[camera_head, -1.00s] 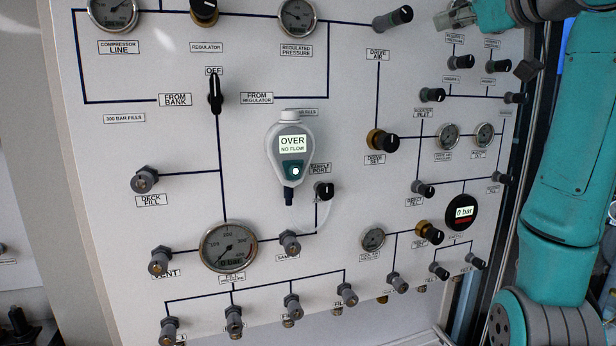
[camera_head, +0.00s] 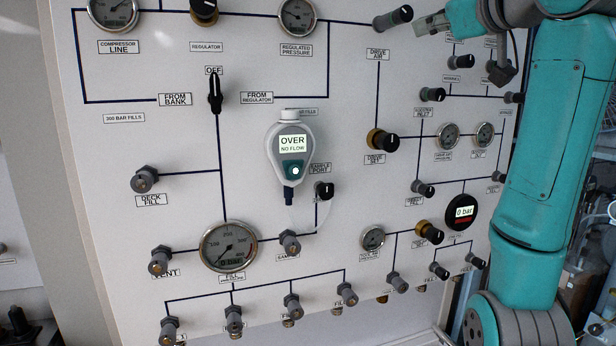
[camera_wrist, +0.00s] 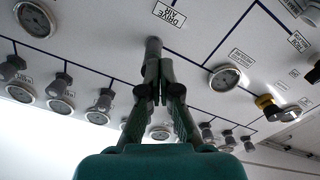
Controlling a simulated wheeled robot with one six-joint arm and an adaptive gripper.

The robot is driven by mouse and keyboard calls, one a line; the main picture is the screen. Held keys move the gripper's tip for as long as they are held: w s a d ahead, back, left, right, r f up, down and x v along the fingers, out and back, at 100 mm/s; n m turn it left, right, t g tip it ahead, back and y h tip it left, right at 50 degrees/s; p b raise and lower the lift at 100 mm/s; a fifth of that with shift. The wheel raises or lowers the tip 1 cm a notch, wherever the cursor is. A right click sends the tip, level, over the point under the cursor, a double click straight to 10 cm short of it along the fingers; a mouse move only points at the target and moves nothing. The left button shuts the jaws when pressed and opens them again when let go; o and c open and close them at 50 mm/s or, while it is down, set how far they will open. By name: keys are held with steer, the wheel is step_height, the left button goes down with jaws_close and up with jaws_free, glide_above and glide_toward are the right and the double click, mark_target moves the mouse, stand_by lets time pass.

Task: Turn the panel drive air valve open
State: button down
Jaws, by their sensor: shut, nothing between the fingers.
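The drive air valve (camera_head: 393,18) is a dark grey knob with a black end and a pale mark, high on the white panel, above its "DRIVE AIR" label (camera_head: 377,55). My gripper (camera_head: 422,24) is just to its right in the head view, at the top edge. In the wrist view the fingers (camera_wrist: 158,68) are together and shut, pointing at the drive air knob (camera_wrist: 153,46), which shows just beyond the tips. I cannot tell whether they touch it. The label (camera_wrist: 169,13) is upside down there.
The drive set knob (camera_head: 383,140) sits below, and the regulated pressure gauge (camera_head: 298,15) is to the left. Small valves such as the one at booster inlet (camera_head: 432,95) stick out under my arm.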

steer(key=x, duration=0.4)
steer(key=shift+s+r, duration=0.1)
steer(key=shift+r, duration=0.1)
stand_by(0.8)
steer(key=shift+d+r, duration=0.3)
steer(key=shift+d, duration=0.45)
steer(key=shift+w+d+r, duration=0.2)
steer(key=shift+w+r, duration=0.05)
steer(key=shift+r, duration=0.1)
stand_by(0.3)
steer(key=shift+d+f, duration=0.25)
steer(key=shift+d, duration=0.05)
steer(key=shift+v, duration=2.85)
steer(key=shift+d+f, duration=0.1)
steer(key=shift+f, duration=0.05)
